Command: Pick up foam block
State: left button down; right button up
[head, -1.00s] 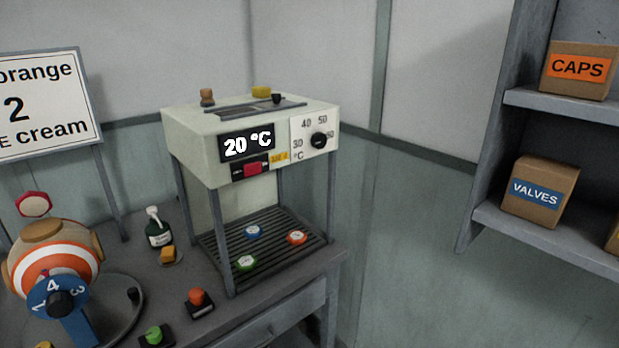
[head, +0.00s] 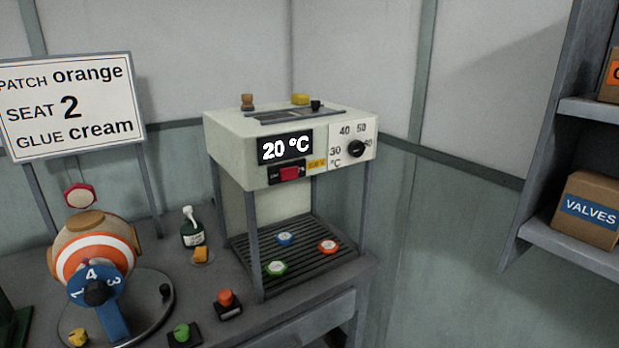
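A small orange-yellow block (head: 201,254), which looks like the foam block, sits on a thin tan pad on the bench, just in front of the green glue bottle (head: 193,231). Another yellow block (head: 300,99) lies on top of the press (head: 225,141), beside a brown peg (head: 247,101). I cannot tell for certain which is foam. Neither of my grippers is in view.
Orange (head: 226,298), green (head: 182,332) and yellow (head: 78,338) knobs stand along the front. A sign (head: 70,105) stands behind. Shelves with boxes (head: 590,209) are at right.

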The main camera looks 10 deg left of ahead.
aim_at(200, 253)
jog(key=u, duration=1.05)
jog(key=i+u, duration=0.2)
jog(key=i, duration=0.9)
